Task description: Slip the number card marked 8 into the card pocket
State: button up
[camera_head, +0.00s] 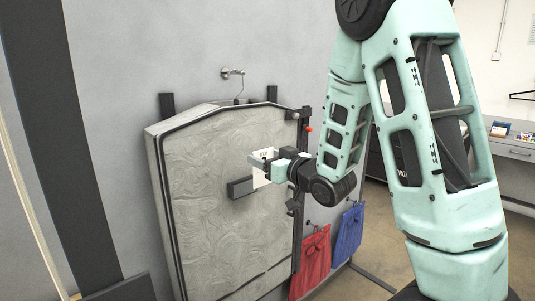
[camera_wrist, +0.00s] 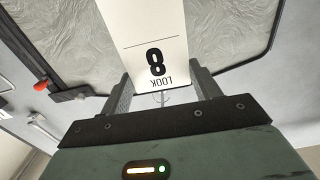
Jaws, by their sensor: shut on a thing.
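The white number card marked 8 (camera_wrist: 145,28) is held between the two fingers of my gripper (camera_wrist: 162,88). In the wrist view its 8 and the word LOOK appear upside down. I cannot tell whether the card touches the pocket. The pocket cannot be made out in the wrist view.
The bag hangs from a wall hook (camera_head: 232,72) in a dark frame with a red knob (camera_head: 309,129) at its right side. Red (camera_head: 312,258) and blue (camera_head: 349,230) cloth bags hang lower right. A counter (camera_head: 508,148) with small items stands at far right.

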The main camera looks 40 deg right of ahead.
jog(key=shift+p, duration=0.35)
jog(key=shift+w+a+f+p, duration=0.1)
jog(key=shift+w+p, duration=0.55)
jog(key=shift+w, duration=1.8)
jog(key=shift+w+a+f+p, duration=0.1)
jog(key=shift+w+p, duration=0.5)
jog(key=shift+w, duration=1.8)
jog(key=shift+f+b, duration=0.45)
jog(key=shift+f, duration=0.5)
jog(key=shift+f+b, duration=1.4)
jog(key=shift+b, duration=0.3)
jog(key=shift+f, duration=0.15)
jog(key=o, duration=1)
jog(key=shift+o, duration=0.2)
jog(key=shift+s, duration=0.1)
